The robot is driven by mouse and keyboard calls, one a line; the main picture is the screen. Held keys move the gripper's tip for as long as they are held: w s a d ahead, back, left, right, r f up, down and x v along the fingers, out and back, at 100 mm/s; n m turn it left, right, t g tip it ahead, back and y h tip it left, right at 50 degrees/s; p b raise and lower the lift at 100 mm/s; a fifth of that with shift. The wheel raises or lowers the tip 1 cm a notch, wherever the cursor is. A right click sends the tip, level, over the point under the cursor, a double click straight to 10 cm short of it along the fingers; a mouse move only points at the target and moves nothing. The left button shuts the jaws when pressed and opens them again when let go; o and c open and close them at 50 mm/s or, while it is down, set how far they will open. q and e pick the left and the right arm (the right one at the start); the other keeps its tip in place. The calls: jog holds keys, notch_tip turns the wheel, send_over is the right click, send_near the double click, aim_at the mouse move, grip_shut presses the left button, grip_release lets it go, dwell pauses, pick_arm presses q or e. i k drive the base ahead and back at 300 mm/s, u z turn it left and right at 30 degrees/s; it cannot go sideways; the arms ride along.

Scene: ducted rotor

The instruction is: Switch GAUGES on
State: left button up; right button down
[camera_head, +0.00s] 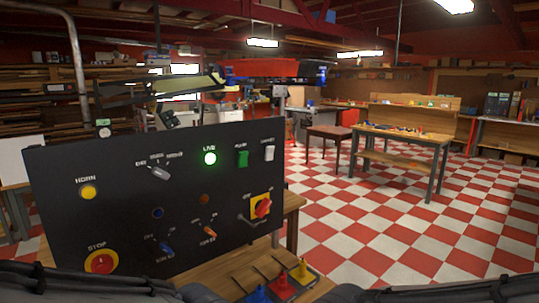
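A black control panel (120,205) stands tilted on a wooden table at the left. A white rocker switch (269,153) sits at its upper right under a small label that may read GAUGES; I cannot tell whether it is on or off. A green switch (242,158) is just left of it, and a lit green LIVE lamp (210,158) is further left. Dark parts of my arms show along the bottom edge. Neither gripper shows.
Open checkered floor (380,225) lies right.

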aim_at(270, 150)
jog(key=k, duration=0.55)
jog(key=z, duration=0.45)
jog(key=i, duration=1.3)
jog(key=u, duration=0.55)
